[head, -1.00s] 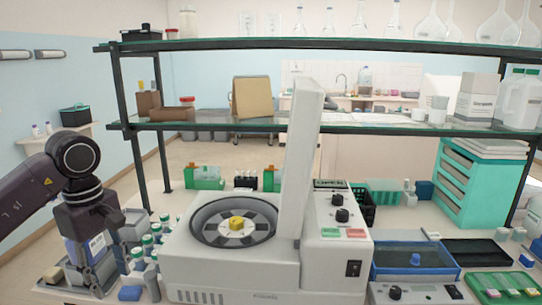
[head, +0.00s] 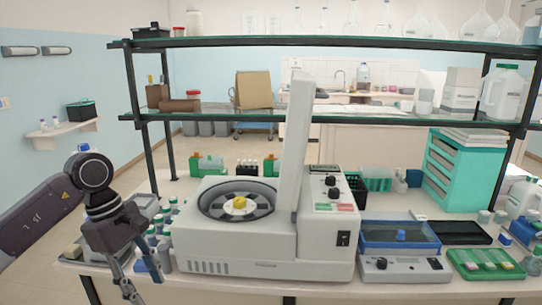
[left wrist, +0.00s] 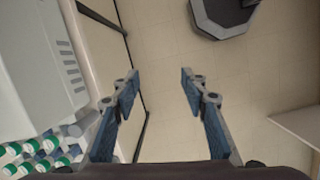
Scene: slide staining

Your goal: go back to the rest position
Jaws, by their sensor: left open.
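My left gripper (head: 132,290) hangs at the lower left of the head view, in front of the bench's left front edge. In the left wrist view, its two fingers (left wrist: 156,95) are spread apart with only bare floor between them, so it is open and empty. My right gripper is in neither view.
A white centrifuge (head: 270,262) with its lid raised stands on the bench (head: 318,287). Several green-capped bottles (head: 162,240) stand left of it, close to my left arm. A blue tray (head: 400,237) and a green slide rack (head: 486,265) are at right.

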